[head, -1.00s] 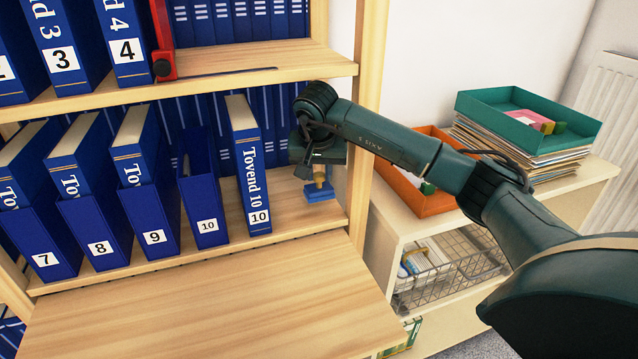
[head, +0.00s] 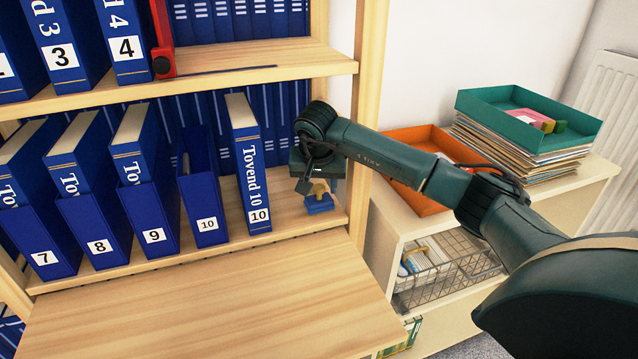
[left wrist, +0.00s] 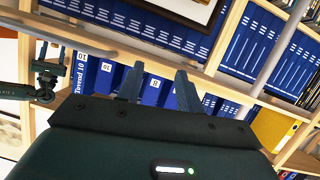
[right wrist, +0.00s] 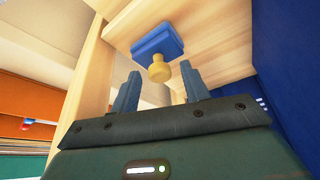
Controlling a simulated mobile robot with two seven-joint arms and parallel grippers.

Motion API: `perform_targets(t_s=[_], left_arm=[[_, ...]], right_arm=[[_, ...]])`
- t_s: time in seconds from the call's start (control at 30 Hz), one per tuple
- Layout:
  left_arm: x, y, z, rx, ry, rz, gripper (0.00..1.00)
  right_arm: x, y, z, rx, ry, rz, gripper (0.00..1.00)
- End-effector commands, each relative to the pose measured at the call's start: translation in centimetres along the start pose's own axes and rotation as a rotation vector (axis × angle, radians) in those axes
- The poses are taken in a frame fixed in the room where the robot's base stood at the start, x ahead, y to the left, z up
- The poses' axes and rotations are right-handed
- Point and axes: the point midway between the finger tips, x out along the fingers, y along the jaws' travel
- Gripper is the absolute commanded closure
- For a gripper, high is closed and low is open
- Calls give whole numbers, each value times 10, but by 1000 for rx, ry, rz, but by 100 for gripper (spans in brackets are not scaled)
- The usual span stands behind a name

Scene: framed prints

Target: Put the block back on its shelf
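The blue block (head: 319,205) with a yellow knob on top stands on the lower shelf (head: 285,217) near its right end, to the right of the binder marked Tovend 10 (head: 250,165). My right gripper (head: 309,182) is at the knob, just above and left of the block. In the right wrist view the blue block (right wrist: 157,43) has its knob between and slightly beyond the two parted fingertips (right wrist: 161,75), with gaps on both sides. My left gripper (left wrist: 158,77) shows only in its wrist view, open and empty, facing the shelves.
Blue binders and slipcases numbered 7 to 10 fill the lower shelf's left; the slipcase marked 10 (head: 203,205) is empty. A red bookend (head: 163,50) stands on the upper shelf. Orange (head: 410,180) and green (head: 525,118) trays are at right. The wooden surface in front (head: 210,300) is clear.

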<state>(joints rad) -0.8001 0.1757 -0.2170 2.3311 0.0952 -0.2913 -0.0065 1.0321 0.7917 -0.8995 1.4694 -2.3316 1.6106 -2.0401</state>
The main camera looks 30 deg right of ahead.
Motion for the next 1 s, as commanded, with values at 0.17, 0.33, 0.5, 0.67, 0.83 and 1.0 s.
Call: perform_targets(t_s=[0.17, 0.33, 0.5, 0.67, 0.83, 1.0], left_arm=[[0, 0, 0, 0, 1, -1, 64], [0, 0, -2, -1, 1, -1, 64], [0, 0, -4, -3, -3, 0, 64], [2, 0, -4, -5, -9, 2, 64], [5, 1, -3, -7, -17, 5, 64], [6, 2, 2, -9, -31, 6, 64]], right_arm=[[0, 0, 0, 0, 0, 0, 54], [-9, 0, -2, 0, 2, -2, 54], [-40, 0, -3, 0, 6, -3, 54], [-75, -1, -3, -1, 5, -4, 54], [-105, 0, -2, 0, 4, -1, 54], [-120, 0, -2, 0, 2, -1, 54]])
